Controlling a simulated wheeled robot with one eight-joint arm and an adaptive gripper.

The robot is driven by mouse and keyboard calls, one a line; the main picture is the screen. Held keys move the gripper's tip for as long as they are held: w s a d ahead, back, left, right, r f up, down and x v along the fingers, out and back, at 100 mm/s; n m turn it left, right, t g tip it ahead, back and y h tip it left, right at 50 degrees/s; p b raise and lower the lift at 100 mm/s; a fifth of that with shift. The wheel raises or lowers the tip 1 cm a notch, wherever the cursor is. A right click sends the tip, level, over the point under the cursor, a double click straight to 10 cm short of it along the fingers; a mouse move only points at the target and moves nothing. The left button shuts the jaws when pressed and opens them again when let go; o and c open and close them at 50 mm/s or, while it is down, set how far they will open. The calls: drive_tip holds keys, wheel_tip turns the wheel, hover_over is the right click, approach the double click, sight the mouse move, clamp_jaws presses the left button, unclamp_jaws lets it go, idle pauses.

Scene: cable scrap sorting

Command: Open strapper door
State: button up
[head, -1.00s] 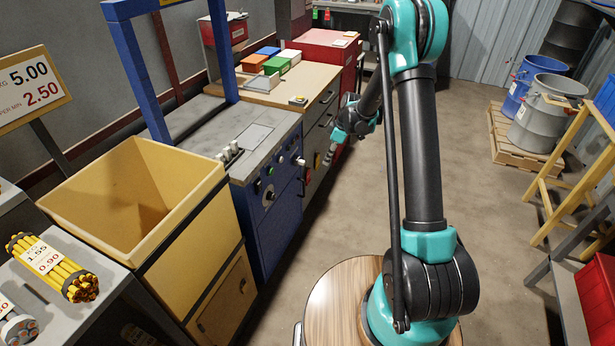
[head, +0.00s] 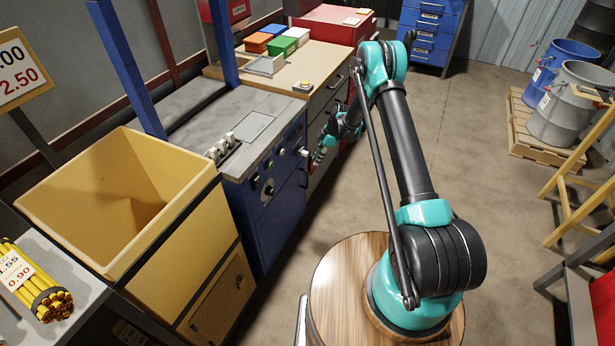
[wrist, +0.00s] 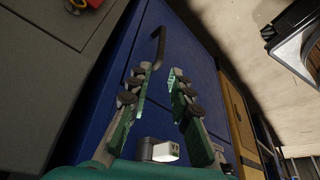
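The strapper (head: 250,125) is the blue machine with a grey top and a blue arch, left of centre in the head view. Its blue front door (wrist: 125,60) fills the middle of the wrist view and looks shut. A black bar handle (wrist: 158,46) stands out from the door just beyond my fingertips. My gripper (wrist: 161,72) is open, with its two green and grey fingers apart and nothing between them. It points towards the handle, apart from it. In the head view my gripper (head: 318,156) is beside the strapper's front right edge, small and partly dark.
A yellow bin (head: 190,235) stands left of the strapper. A wooden-topped bench (head: 325,62) with coloured boxes is behind it. The floor (head: 430,130) to the right is clear up to a pallet (head: 530,138) with drums.

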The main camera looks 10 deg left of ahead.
hover_over(307, 186)
drive_tip(key=f, duration=1.1)
drive_tip(key=shift+w, duration=0.4)
drive_tip(key=shift+c, duration=0.2)
clamp_jaws()
